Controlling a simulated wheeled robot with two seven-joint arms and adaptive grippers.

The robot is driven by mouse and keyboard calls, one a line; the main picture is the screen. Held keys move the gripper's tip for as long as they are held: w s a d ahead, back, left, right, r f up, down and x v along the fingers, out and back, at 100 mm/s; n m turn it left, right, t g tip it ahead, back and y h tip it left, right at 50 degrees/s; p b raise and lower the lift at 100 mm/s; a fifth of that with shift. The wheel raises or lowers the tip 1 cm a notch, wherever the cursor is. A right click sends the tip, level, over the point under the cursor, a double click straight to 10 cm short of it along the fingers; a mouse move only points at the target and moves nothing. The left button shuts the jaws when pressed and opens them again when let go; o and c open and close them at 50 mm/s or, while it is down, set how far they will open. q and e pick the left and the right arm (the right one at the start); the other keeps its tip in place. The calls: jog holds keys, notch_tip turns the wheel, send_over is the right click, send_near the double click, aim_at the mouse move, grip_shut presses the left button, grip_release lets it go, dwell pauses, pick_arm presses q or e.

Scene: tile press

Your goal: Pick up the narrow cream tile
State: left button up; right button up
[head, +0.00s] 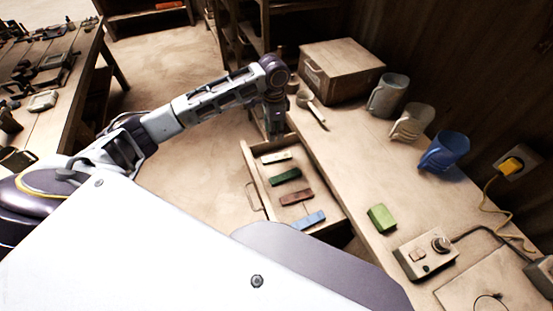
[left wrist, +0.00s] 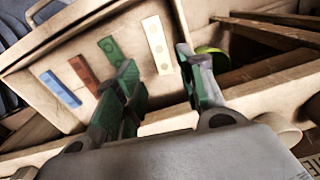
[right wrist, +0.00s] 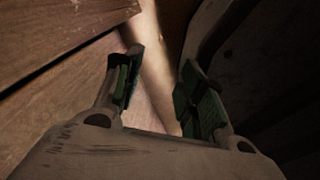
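The narrow cream tile (head: 277,158) lies in the open drawer (head: 262,191), at the far end of a row of tiles. It also shows in the left wrist view (left wrist: 157,44), beyond and between my left fingertips. My left gripper (head: 274,130) hangs at the drawer's far end, close to the cream tile. In the left wrist view its fingers (left wrist: 162,85) are apart with nothing between them. My right gripper (right wrist: 157,90) shows only in its own wrist view, with fingers apart and empty, near wooden boards.
Green (head: 286,176), red-brown (head: 297,197) and blue (head: 309,220) tiles lie in the drawer. A light green block (head: 382,218), a control box (head: 427,255), several mugs (head: 388,95) and a wooden box (head: 341,70) stand on the bench (head: 345,165).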

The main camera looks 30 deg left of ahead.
pick_arm(q)
send_over(275, 157)
jog(key=shift+a+f, duration=0.15)
jog(key=shift+f, duration=4.2)
jog(key=shift+f, duration=0.1)
jog(key=shift+f+b, duration=0.4)
jog(key=shift+f, duration=2.1)
jog(key=c, duration=0.8)
